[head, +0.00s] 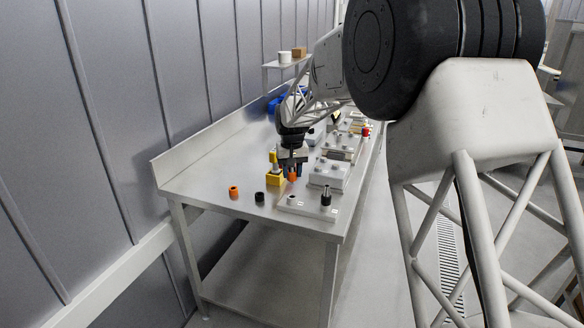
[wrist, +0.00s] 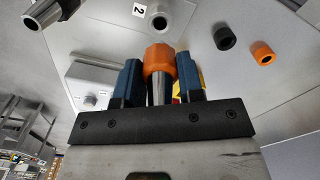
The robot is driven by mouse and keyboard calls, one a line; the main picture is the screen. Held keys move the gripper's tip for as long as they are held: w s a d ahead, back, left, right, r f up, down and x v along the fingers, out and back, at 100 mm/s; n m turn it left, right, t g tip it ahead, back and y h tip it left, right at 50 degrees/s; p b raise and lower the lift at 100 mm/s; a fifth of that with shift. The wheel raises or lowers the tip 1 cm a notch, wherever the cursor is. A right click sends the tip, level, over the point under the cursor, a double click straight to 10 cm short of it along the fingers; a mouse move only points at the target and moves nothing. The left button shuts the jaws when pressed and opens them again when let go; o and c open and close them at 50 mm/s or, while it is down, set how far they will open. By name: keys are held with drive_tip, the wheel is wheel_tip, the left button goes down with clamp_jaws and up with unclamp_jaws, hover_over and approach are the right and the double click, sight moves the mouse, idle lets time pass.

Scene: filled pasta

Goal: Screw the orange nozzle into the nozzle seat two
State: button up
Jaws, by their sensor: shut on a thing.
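My gripper (wrist: 161,84) has two blue fingers shut on the orange nozzle (wrist: 159,58), with a metal shank between the fingers. In the head view my gripper (head: 291,164) points down over the table with the orange nozzle (head: 292,176) at its tips. Nozzle seat two (wrist: 159,20) is a short grey metal socket beside a label "2". It stands empty on a light plate, past the nozzle and apart from it in the wrist view. In the head view the seat (head: 291,199) is below and in front of the nozzle.
A loose orange piece (head: 234,191) and a black piece (head: 259,197) stand left on the table (head: 205,160). A yellow block (head: 274,180) is close beside the gripper. A black-based fitting (head: 326,198) stands right of seat two. A grey box (head: 328,173) stands behind the plate.

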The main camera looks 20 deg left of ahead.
sight(292, 180)
drive_tip(key=shift+f, duration=1.7)
drive_tip(key=shift+f, duration=1.35)
idle(2.0)
drive_tip(key=o, duration=1.3)
drive_tip(key=shift+r, duration=0.2)
drive_tip(key=shift+r, duration=3.4)
